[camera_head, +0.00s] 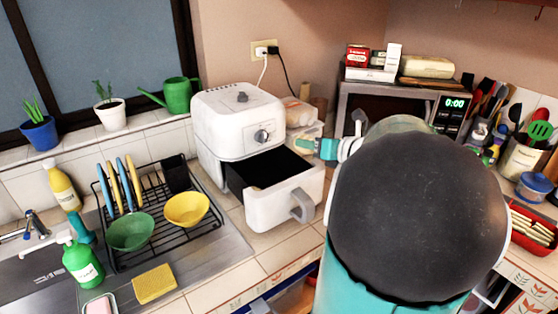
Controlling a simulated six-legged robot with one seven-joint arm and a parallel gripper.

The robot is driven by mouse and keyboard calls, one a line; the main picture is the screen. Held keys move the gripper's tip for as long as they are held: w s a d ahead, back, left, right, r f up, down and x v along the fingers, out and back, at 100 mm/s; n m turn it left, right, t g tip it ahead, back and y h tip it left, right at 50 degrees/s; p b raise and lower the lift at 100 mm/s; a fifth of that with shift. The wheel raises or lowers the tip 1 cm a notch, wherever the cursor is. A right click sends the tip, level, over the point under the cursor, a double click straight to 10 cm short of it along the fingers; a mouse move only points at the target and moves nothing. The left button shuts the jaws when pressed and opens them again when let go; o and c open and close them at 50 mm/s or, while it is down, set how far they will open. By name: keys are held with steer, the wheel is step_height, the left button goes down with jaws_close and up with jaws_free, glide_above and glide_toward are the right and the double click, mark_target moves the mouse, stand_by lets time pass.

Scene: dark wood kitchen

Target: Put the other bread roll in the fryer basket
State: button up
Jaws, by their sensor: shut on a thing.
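The white air fryer (237,118) stands on the counter left of centre. Its fryer basket (283,206) is pulled out toward the front right, and its dark inside shows no roll from here. My gripper (305,144) is low behind the right side of the basket, beside the fryer. It is shut on a small pale thing that looks like a bread roll (308,131), mostly hidden by the gripper and fryer. A pale package (299,111) lies just behind it.
A dish rack (160,235) with plates and bowls stands left of the fryer. A microwave (385,103) with boxes on top is at the back right. My large dark arm link covers the right middle. Bare tiles lie in front of the basket.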

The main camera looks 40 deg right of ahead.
steer(key=w+d+f, duration=0.1)
steer(key=w+f, duration=0.4)
steer(key=f, duration=0.4)
steer(key=shift+w+d+f, duration=0.2)
steer(key=shift+w+d, duration=0.05)
steer(key=shift+w, duration=0.15)
steer(key=shift+f, duration=0.15)
